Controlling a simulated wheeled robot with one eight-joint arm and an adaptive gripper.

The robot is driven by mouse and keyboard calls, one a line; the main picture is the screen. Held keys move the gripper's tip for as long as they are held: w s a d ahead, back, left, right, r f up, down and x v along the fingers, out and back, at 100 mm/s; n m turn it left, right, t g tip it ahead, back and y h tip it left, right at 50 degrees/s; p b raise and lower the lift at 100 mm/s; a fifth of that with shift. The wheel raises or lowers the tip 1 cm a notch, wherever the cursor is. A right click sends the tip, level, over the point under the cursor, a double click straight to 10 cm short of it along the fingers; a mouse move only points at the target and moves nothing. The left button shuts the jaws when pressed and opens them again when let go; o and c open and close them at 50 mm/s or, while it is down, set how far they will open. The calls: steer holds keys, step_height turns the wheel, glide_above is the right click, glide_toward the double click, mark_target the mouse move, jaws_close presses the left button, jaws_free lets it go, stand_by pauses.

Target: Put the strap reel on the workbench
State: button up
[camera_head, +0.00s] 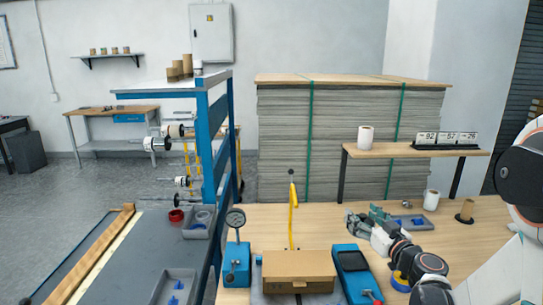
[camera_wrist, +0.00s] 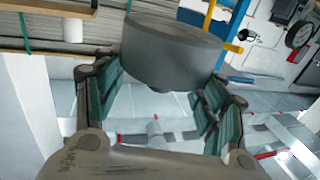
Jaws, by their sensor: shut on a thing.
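My gripper (camera_head: 368,222), with green finger pads, is above the right part of the near wooden table (camera_head: 450,232). In the wrist view my gripper (camera_wrist: 165,92) is shut on a dark grey round thing, which looks like the strap reel (camera_wrist: 172,52). It sits tilted between the fingers, with a small hub below. In the head view the reel is small and hard to make out at the fingers. A wooden-topped workbench (camera_head: 134,112) with a blue drawer stands by the far left wall, apart from my gripper.
A raised shelf (camera_head: 390,152) holds a white roll (camera_head: 365,136) and number cards (camera_head: 445,138). A blue rack (camera_head: 208,150) stands left of centre. Open floor (camera_head: 100,182) lies before the workbench.

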steer(key=w+a+f+m+h, duration=0.1)
steer(key=w+a+m+h, duration=0.1)
steer(key=a+h, duration=0.3)
steer(key=shift+a+m+t, duration=0.4)
steer(key=shift+a+m, duration=0.3)
steer(key=shift+a, duration=0.25)
